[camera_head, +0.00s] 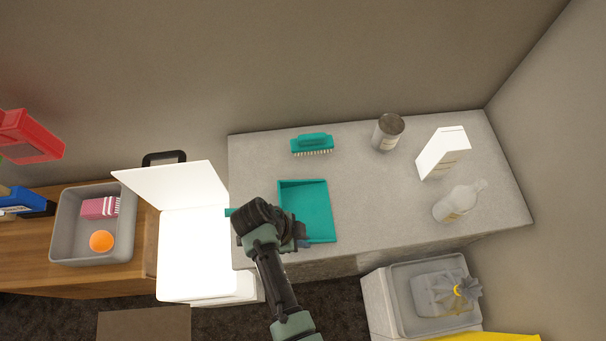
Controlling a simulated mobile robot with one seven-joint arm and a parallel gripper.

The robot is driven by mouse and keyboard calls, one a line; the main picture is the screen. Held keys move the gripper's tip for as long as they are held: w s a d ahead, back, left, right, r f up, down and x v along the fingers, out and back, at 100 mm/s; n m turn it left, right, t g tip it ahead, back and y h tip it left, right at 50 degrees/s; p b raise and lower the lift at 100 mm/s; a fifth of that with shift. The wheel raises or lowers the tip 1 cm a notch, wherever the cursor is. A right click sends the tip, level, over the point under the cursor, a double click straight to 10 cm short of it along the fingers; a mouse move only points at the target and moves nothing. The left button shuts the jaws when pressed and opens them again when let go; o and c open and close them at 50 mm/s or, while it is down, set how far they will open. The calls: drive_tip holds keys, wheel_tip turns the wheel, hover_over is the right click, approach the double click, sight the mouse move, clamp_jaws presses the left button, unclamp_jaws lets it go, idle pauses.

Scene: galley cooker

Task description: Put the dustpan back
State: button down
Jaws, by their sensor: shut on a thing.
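The teal dustpan (308,213) is over the left part of the grey counter, its flat pan to the right of my gripper. A small teal end, seemingly its handle, shows to the left of my gripper. My gripper (262,214) is shut on the dustpan, seemingly at the handle. The fingers and most of the handle are hidden beneath my wrist. I cannot tell whether the pan touches the counter. A teal brush (312,143) lies bristles toward the front at the counter's back.
A can (388,132), a white angled box (442,152) and a white bottle (459,202) stand on the counter's right. A white open-lidded bin (190,255) is left. A grey tray (65,225) holds a pink box and orange ball. Another bin (378,302) is front right.

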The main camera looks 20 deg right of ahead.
drive_tip(key=shift+f, duration=0.15)
drive_tip(key=c, duration=1)
unclamp_jaws()
